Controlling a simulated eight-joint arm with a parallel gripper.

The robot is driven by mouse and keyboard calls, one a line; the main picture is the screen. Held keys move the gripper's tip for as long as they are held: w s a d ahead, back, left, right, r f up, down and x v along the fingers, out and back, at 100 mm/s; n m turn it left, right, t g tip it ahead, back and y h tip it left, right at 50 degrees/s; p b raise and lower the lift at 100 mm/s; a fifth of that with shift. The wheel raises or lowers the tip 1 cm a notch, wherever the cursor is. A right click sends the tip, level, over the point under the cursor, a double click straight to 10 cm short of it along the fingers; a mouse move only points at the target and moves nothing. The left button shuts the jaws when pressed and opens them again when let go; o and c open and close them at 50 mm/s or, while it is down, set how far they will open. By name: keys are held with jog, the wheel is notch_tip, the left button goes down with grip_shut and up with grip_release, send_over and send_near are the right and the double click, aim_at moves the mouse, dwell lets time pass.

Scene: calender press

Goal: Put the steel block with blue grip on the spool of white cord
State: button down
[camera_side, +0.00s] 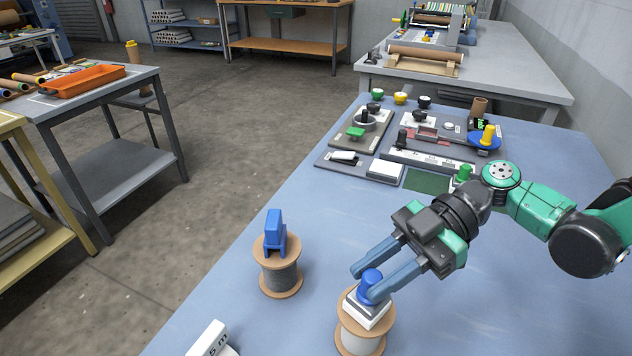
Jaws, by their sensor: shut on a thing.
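The steel block with blue grip (367,311) is right over the top flange of the spool of white cord (360,340). It looks level and seems to touch the flange, though a small gap cannot be ruled out. My gripper (368,284) comes in from the right, with its two blue fingers shut on the block's round blue grip. The block covers most of the spool's top, and the spool stands upright near the front of the blue table.
A spool of dark grey cord (281,278) stands to the left, with a blue clamp-like object (275,236) on top. A white block with lettering (211,341) lies at the front left. Several fixtures and a green-handled block (356,132) fill the table's back. The middle of the table is clear.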

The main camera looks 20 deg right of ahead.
jog(key=c, duration=0.6)
grip_release()
jog(key=shift+c, duration=0.2)
jog(key=shift+r, duration=0.15)
jog(key=w+d+r+m+t+h, duration=0.1)
jog(key=d+m+t+h, duration=0.3)
jog(key=d+m, duration=0.5)
jog(key=w+d+r+m+t+h, duration=0.1)
jog(key=d+m+t+h, duration=0.3)
jog(key=d+m+h, duration=0.5)
jog(key=shift+w+m, duration=0.35)
jog(key=shift+m, duration=0.05)
